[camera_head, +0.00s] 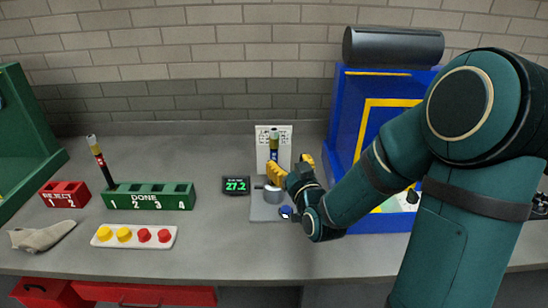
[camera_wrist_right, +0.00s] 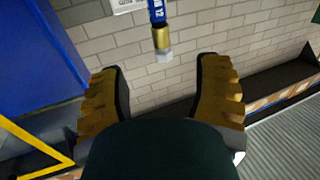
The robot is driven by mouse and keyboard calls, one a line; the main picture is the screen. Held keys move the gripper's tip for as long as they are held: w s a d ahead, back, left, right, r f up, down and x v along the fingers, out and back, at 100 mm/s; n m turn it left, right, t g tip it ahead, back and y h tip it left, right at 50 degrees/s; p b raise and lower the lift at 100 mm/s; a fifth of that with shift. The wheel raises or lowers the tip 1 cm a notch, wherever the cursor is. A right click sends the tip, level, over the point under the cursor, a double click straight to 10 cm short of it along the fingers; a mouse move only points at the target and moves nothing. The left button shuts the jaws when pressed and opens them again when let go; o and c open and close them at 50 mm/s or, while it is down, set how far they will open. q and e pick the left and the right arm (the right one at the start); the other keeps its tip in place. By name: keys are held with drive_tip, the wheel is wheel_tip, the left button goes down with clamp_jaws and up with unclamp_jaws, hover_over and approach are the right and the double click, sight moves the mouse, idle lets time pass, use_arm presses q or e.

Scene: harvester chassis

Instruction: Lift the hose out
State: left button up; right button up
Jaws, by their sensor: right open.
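A short hose (camera_head: 274,143) with a blue label and a metal end fitting stands upright in a small grey test stand (camera_head: 262,211) in the middle of the bench. Its lower end is hidden by my gripper and the stand's silver cup (camera_head: 273,193). My right gripper (camera_head: 290,169) has yellow fingers and is at the stand, close to the hose. In the right wrist view the fingers (camera_wrist_right: 162,95) are wide apart with nothing between them. The hose (camera_wrist_right: 158,22) shows there beyond the fingertips, its brass and silver end towards the gap. My left gripper is not in view.
A green DONE rack (camera_head: 150,197) holds another hose (camera_head: 100,160) in its first slot. Left of it is a red REJECT rack (camera_head: 64,194). A display (camera_head: 236,185) reading 27.2 stands beside the stand. A blue machine (camera_head: 345,120) is close behind my right arm.

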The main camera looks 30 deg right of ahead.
sight(276, 142)
drive_tip(key=x, duration=0.5)
drive_tip(key=shift+w, duration=0.35)
drive_tip(key=shift+r+p+x, duration=0.2)
drive_tip(key=shift+p+x, duration=0.1)
drive_tip(key=shift+x, duration=1.05)
drive_tip(key=shift+r+p+x, duration=0.2)
drive_tip(key=shift+p+x, duration=0.05)
drive_tip(key=shift+x, duration=1.15)
clamp_jaws()
